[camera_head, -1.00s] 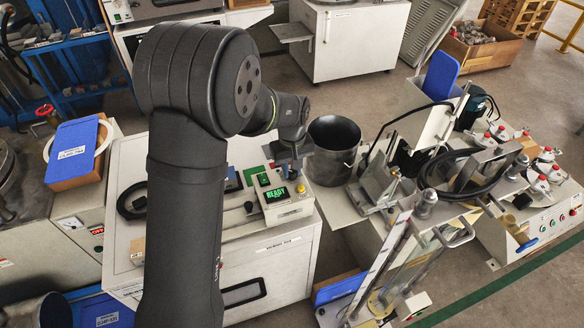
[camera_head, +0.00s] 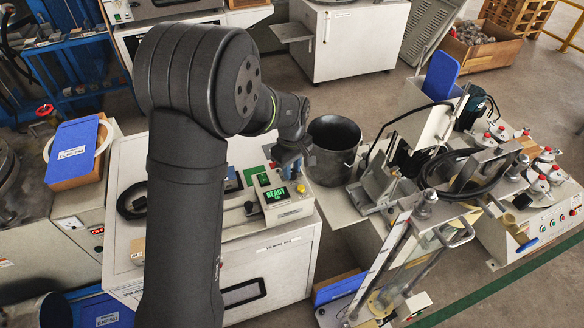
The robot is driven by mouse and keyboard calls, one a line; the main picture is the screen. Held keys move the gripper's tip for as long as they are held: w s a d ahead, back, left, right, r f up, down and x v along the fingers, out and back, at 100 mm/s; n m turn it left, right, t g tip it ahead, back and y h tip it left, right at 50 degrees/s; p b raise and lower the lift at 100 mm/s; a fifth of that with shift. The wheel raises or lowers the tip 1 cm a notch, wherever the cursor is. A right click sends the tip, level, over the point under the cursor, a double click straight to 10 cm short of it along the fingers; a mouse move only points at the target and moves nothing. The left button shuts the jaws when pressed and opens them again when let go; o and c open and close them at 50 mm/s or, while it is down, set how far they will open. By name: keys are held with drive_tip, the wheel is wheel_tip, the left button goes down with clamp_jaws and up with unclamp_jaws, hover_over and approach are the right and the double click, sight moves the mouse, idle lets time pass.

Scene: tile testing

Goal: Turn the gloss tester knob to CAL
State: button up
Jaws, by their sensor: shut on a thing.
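The gloss tester (camera_head: 290,211) is a small cream box on the white cabinet, with a lit green display (camera_head: 277,195) reading READY. A small yellow round part (camera_head: 301,188) sits at the right of its display. My gripper (camera_head: 291,174) points down at the back right of the tester, just behind the display. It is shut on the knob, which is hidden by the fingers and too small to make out. The knob's markings, CAL included, cannot be read from here.
A dark metal pot (camera_head: 333,150) stands close to the right of my gripper. A coiled black cable (camera_head: 133,201) lies on the cabinet at the left. A bench fixture with black hose (camera_head: 455,172) stands further right.

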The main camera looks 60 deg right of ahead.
sight(292, 172)
drive_tip(key=o, duration=1)
wheel_tip(292, 172, up, 17)
drive_tip(key=shift+r, duration=0.2)
drive_tip(key=shift+f, duration=0.15)
wheel_tip(292, 172, down, 17)
drive_tip(key=shift+f, duration=0.1)
idle(0.8)
